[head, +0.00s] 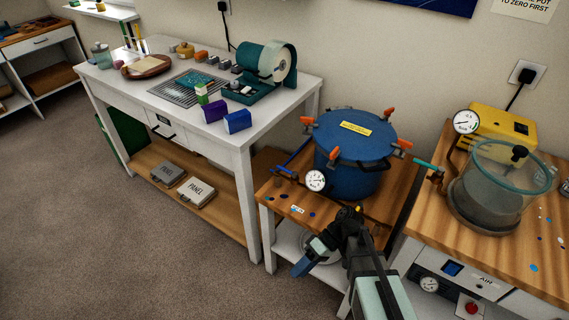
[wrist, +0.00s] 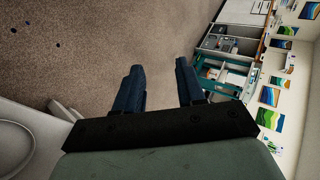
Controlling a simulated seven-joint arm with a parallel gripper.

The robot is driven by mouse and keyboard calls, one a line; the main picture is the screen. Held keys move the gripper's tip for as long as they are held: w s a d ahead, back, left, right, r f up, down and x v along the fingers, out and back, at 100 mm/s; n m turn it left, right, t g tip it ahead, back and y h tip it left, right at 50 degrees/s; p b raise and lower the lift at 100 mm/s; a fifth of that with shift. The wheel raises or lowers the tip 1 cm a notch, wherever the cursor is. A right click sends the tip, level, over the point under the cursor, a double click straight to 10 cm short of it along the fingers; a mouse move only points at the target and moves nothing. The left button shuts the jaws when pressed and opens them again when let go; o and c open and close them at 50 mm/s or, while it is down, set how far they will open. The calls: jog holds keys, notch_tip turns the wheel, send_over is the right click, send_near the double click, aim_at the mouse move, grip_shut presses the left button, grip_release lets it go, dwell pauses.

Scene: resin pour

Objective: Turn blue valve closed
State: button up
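The blue pressure pot (head: 350,155) stands on a small wood-topped stand, its lid held by orange clamps. A small valve with a dark blue handle (head: 284,171) sticks out at its left side, beside a round white gauge (head: 316,181). The handle's exact angle is too small to tell. My gripper (head: 300,270) is in front of the stand, below and apart from the valve, with its fingers pointing down and left. In the wrist view my gripper (wrist: 160,65) has its two blue fingers spread with nothing between them. The valve does not show there.
A bench at right holds a clear vacuum chamber (head: 500,190), a yellow pump (head: 505,125) and a teal-handled valve (head: 427,164). A white worktable (head: 235,140) stands at left. Open carpet (head: 130,260) lies front left.

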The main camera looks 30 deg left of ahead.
jog(key=w+a+r+n+t+y, duration=0.1)
jog(key=w+a+r, duration=0.35)
jog(key=a, duration=0.25)
jog(key=w+a+r+n+t+y, duration=0.1)
jog(key=w+a+r, duration=0.2)
jog(key=a+r, duration=0.35)
jog(key=w+a+r+n+t+y, duration=0.1)
jog(key=w+a+r, duration=0.2)
jog(key=a, duration=0.5)
jog(key=t+h, duration=0.5)
jog(key=h, duration=0.2)
send_near(286, 171)
jog(key=f, duration=0.2)
jog(key=a+f, duration=0.1)
jog(key=f, duration=0.4)
jog(key=shift+s+a+f, duration=0.2)
jog(key=shift+s, duration=0.1)
grip_shut()
